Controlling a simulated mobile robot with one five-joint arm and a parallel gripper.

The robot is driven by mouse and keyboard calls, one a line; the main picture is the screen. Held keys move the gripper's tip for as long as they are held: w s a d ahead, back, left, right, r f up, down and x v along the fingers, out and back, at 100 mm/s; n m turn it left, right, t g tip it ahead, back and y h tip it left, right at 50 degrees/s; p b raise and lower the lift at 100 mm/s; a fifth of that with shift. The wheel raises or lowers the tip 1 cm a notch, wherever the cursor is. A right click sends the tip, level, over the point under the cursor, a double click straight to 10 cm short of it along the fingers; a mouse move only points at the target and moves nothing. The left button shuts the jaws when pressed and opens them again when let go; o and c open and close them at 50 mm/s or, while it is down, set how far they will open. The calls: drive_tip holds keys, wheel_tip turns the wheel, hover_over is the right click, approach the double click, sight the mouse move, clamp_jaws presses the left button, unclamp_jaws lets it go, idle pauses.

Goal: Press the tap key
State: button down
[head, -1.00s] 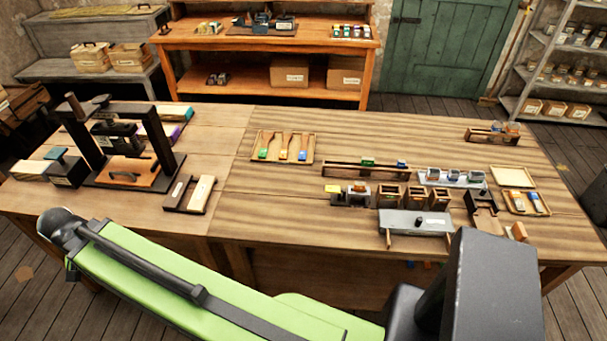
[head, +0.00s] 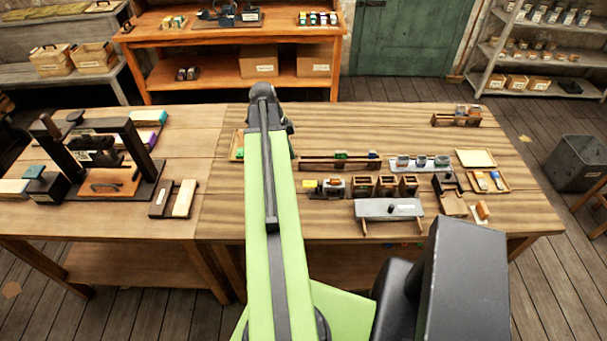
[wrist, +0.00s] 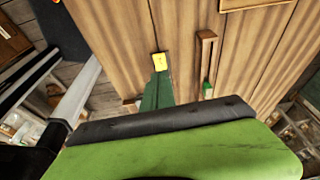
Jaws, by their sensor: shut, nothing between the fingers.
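A small dark device (head: 327,191) with a yellow piece at its left end stands on the workbench, just right of my raised arm in the head view. It looks like the tap key, but it is too small to be sure. My gripper (wrist: 165,122) fills the bottom of the wrist view as a dark band over lime green; it is shut and holds nothing. In the head view my arm hides it. A yellow piece (wrist: 159,62) on a dark green strip lies beyond it in the wrist view; I cannot tell whether it belongs to the device. No contact shows.
A handwheel press (head: 100,155) stands at the left. My arm partly covers a tray (head: 238,146).

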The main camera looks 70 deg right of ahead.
sight(307, 184)
drive_tip(key=shift+s+d+r, duration=0.1)
drive_tip(key=shift+s+d, duration=0.1)
drive_tip(key=shift+s, duration=0.35)
drive_tip(key=shift+s+d+r, duration=0.1)
drive_tip(key=shift+s+d, duration=0.05)
drive_tip(key=shift+s, duration=0.35)
drive_tip(key=shift+f, duration=0.15)
drive_tip(key=b+x, duration=0.9)
drive_tip(key=w+b+x, duration=0.1)
drive_tip(key=b+x, duration=0.3)
drive_tip(key=shift+s+a+f, duration=0.1)
drive_tip(key=shift+a+f, duration=0.05)
drive_tip(key=shift+f, duration=0.25)
drive_tip(key=shift+f+b, duration=0.2)
drive_tip(key=shift+b, duration=0.2)
drive_tip(key=shift+r, duration=0.15)
